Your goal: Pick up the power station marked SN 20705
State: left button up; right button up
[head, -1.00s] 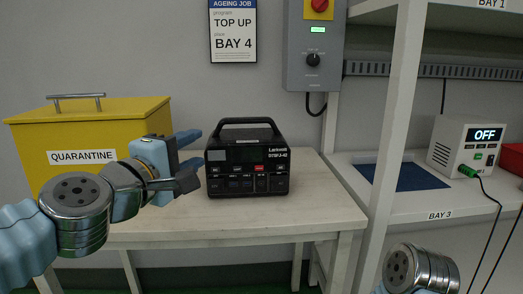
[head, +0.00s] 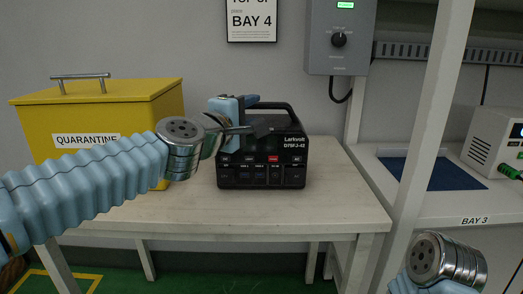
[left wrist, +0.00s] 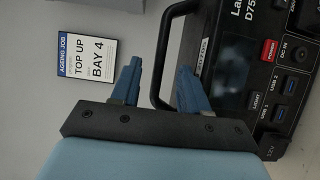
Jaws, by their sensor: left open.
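A black power station (head: 262,175) marked Larkvolt D75FJ-42 stands upright on the pale table, its carry handle (head: 291,112) raised on top. The front panel (left wrist: 270,85) shows at the right there. My right gripper is out of view.
A yellow QUARANTINE box (head: 130,105) stands on the table (head: 345,205) at the left. A grey control box (head: 340,40) hangs on the wall behind. The BAY 3 shelf (head: 450,208) at the right holds a blue mat (head: 435,174) and a white unit (head: 488,140).

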aim_at(260, 107)
pick_arm(q)
jog(key=shift+x, duration=1.5)
grip_shut()
jog(key=shift+f, duration=0.1)
jog(key=shift+r, duration=0.35)
